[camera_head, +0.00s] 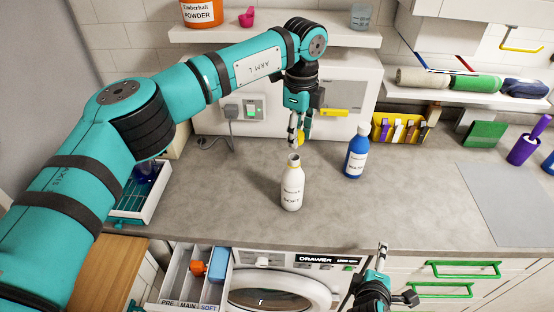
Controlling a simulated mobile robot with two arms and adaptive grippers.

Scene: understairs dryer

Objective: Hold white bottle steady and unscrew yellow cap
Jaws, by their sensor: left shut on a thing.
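The white bottle (292,187) stands upright on the grey counter, with its neck bare at the top. The yellow cap (300,137) is off the bottle, a little above and behind its mouth in the picture. My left gripper (299,138) points down from above and is shut on the yellow cap. My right gripper (382,256) is low in front of the counter's front edge, apart from the bottle. Its fingers show nearly edge-on, so I cannot tell their opening. Nothing holds the bottle.
A blue bottle with a white cap (355,153) stands right of the white bottle. A yellow bin of clips (399,128) is behind it. The open detergent drawer (176,277) and the washer door (270,298) are below the counter. Counter (240,190) left of the bottle is clear.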

